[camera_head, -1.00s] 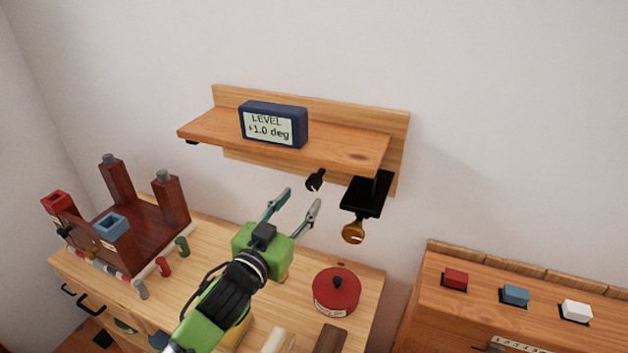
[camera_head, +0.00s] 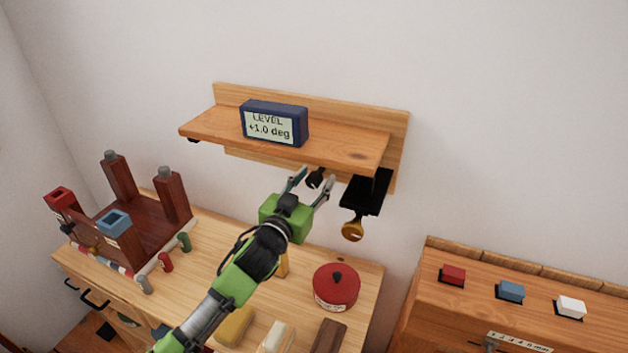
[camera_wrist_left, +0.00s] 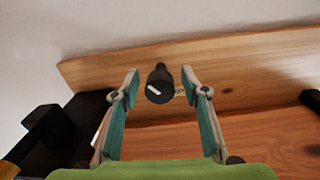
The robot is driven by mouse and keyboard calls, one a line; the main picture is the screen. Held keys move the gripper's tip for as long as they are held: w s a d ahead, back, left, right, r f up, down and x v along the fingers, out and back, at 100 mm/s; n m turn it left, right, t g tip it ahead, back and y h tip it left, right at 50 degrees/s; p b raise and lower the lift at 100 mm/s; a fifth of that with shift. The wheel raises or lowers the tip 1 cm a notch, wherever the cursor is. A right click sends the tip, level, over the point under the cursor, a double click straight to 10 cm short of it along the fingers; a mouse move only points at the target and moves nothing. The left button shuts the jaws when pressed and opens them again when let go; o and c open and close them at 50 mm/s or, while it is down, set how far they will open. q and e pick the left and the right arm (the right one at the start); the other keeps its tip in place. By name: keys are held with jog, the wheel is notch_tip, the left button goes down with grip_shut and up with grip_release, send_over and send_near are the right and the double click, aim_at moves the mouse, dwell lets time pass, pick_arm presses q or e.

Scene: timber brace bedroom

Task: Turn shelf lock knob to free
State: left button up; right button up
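The wooden shelf (camera_head: 330,158) is fixed on the wall, with a blue level reading +1.0 deg (camera_head: 272,123) on it. A small black knob (camera_head: 315,178) sits under the shelf; I take it as the lock knob. In the left wrist view the black knob (camera_wrist_left: 160,84) has a white mark and lies between the fingertips, with a gap on each side. My left gripper (camera_head: 310,184) is open, its fingers on either side of the knob in the head view. Whether it touches the knob is not visible. My right gripper is not in view.
A black bracket (camera_head: 366,192) with a brass knob (camera_head: 353,230) hangs right of the black knob. Below, the bench holds a red round tin (camera_head: 336,287) and a dark wooden frame (camera_head: 140,225). A cabinet (camera_head: 440,300) with coloured buttons stands at right.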

pick_arm(q)
jog(key=c, duration=1.1)
jog(key=shift+o, duration=0.2)
jog(key=shift+m, duration=0.4)
jog(key=m+p, duration=0.1)
jog(key=m, duration=0.1)
jog(key=shift+r+m, duration=0.1)
jog(key=shift+m, duration=0.2)
jog(key=m+p, duration=0.1)
jog(key=m, duration=0.3)
jog(key=shift+a+m+p, duration=0.1)
jog(key=shift+m+p, duration=0.2)
jog(key=m+p, duration=0.1)
jog(key=m, duration=0.3)
jog(key=shift+y, duration=0.3)
jog(key=shift+m+p, duration=0.4)
jog(key=shift+m, duration=1.4)
